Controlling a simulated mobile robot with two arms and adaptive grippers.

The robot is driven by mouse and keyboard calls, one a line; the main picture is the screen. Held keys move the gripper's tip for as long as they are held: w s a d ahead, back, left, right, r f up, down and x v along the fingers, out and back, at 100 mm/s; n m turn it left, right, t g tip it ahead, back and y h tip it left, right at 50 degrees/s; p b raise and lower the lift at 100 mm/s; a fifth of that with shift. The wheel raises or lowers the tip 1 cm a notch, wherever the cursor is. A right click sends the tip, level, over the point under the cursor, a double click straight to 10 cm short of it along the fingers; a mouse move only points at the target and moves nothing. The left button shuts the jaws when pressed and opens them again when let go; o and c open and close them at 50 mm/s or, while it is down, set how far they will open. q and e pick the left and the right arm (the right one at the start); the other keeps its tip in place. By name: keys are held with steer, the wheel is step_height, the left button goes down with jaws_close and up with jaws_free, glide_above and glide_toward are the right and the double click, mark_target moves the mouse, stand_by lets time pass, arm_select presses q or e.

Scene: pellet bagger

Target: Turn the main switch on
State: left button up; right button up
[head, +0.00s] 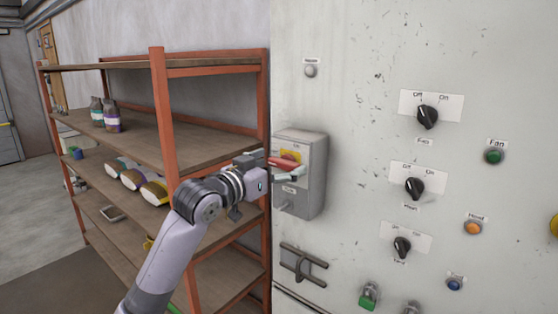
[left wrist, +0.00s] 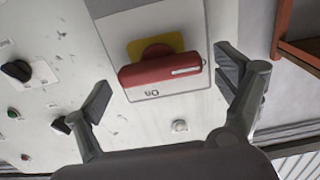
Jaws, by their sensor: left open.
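The main switch is a grey box (head: 312,180) on the cabinet front, with a red handle (head: 284,163) over a yellow plate (head: 290,155). In the left wrist view the red handle (left wrist: 160,70) lies roughly level across the picture, with an upside-down "On" label beside it. My left gripper (head: 280,171) is at the front of the box. In the left wrist view its open fingers (left wrist: 164,84) stand on either side of the handle's ends, with gaps visible. Whether a finger touches the handle I cannot tell. My right gripper is not in view.
The cabinet panel (head: 350,120) carries several black knobs and coloured buttons to the right. A latch (head: 303,262) is below the box.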

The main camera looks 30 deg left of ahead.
arm_select(q)
steer(key=c, duration=1.2)
